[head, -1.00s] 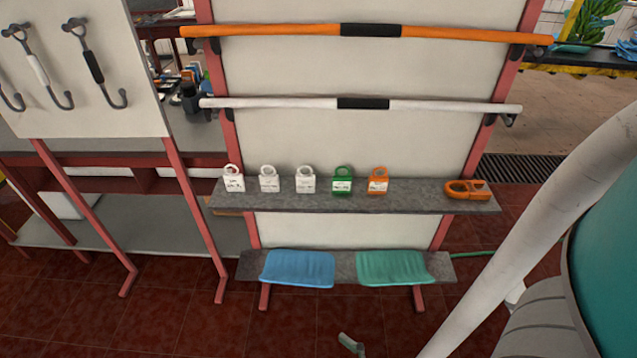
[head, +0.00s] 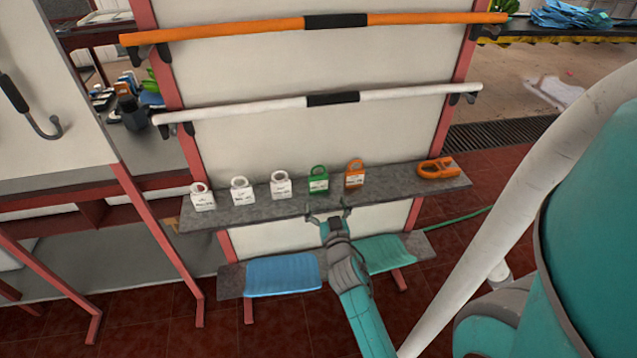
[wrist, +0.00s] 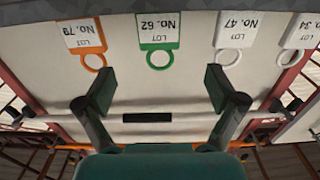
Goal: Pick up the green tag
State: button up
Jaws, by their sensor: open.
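The green tag (head: 318,180) stands upright on the grey shelf, with a ring top and a white label. In the wrist view the green tag (wrist: 158,38), labelled "LOT No. 62", appears upside down, ahead of my fingers and roughly midway between them. My gripper (head: 328,214) is open and empty, just in front of the shelf edge and below the tag. In the wrist view its two fingers (wrist: 160,92) are spread wide and do not touch the tag.
An orange tag (head: 354,176) stands close to the right of the green one, and a white tag (head: 281,185) to its left. More white tags stand further left. An orange clip (head: 437,169) lies at the right of the shelf (head: 400,187). A white bar (head: 400,94) runs above.

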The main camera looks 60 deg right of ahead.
aim_at(319, 182)
jog(key=x, duration=1)
jog(key=shift+w+d+f, duration=0.15)
jog(key=shift+d, duration=0.05)
jog(key=c, duration=1)
